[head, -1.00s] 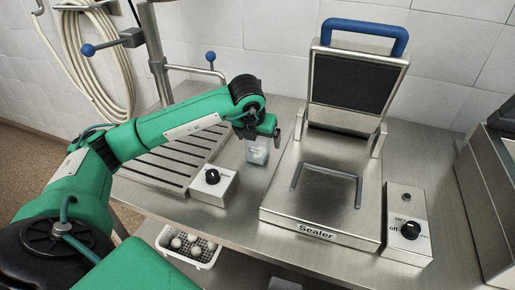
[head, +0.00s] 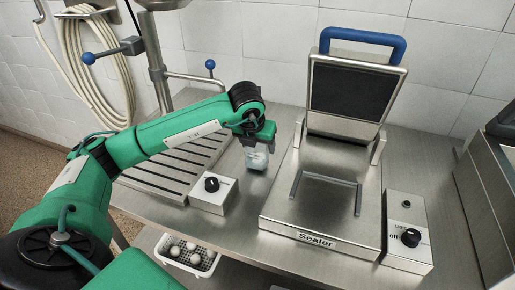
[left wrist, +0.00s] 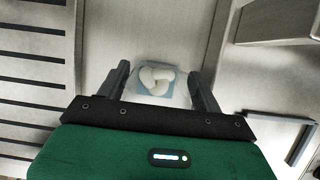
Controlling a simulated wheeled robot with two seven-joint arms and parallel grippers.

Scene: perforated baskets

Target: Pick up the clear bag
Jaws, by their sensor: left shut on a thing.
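The clear bag (head: 256,160) stands upright on the steel counter between the slatted grate and the sealer, with pale contents inside. In the left wrist view, the bag (left wrist: 157,82) shows whitish rounded pieces and a bluish patch, between the two dark fingers. My left gripper (head: 258,143) is over the bag from above and shut on its upper part. It also shows in the left wrist view (left wrist: 161,88). I cannot tell whether the bag's base touches the counter. The right gripper is not in view.
The sealer (head: 318,240) stands open to the right of the bag, its blue-handled lid (head: 350,90) raised. A knob box (head: 214,195) is close on the left, beside the slatted grate (head: 165,178). A white perforated basket (head: 187,256) with several pale balls sits below the counter.

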